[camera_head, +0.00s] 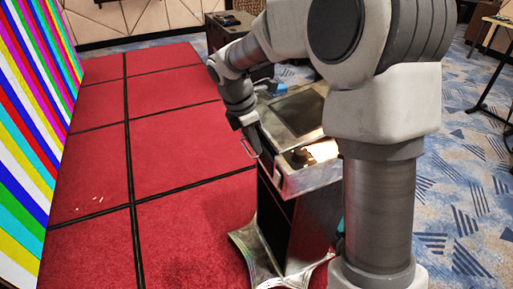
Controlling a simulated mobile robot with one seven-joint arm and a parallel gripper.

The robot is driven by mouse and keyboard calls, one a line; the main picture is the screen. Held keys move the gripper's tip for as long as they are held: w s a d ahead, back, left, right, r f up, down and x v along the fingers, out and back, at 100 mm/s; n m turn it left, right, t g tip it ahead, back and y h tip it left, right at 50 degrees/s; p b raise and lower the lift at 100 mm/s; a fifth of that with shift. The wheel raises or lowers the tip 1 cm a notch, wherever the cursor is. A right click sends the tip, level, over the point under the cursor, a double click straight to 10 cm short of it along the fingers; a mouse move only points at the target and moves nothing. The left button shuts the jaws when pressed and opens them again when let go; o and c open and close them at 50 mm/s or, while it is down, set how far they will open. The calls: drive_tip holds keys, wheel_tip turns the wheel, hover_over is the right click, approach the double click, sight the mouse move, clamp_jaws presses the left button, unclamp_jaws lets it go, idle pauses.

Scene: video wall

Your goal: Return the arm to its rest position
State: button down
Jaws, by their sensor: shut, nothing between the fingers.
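My arm rises from the right foreground, bends at the top and reaches left and away. My gripper (251,147) hangs at its end, pointing down, beside the left edge of a metal-topped cabinet (294,184). The fingers are small in the picture; they look shut, with nothing held. My own arm hides part of the cabinet's right side.
A red carpet (170,149) with black seams lies left of the cabinet and is mostly clear. A striped video wall (32,110) stands at the far left. A dark case (222,35) stands behind the arm. Thin stand legs (492,85) show at the right on the blue patterned floor.

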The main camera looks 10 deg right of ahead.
idle(0.3)
drive_tip(key=s+d+r+m+t+y, duration=0.15)
drive_tip(key=s+d+r+m, duration=0.25)
drive_tip(key=s+r+m, duration=0.8)
drive_tip(key=s+d+f+m+t+y, duration=0.1)
drive_tip(key=s+m+t, duration=0.2)
drive_tip(key=s+m, duration=0.6)
drive_tip(key=shift+s+f, duration=0.35)
drive_tip(key=shift+s, duration=1.35)
drive_tip(key=shift+y, duration=0.25)
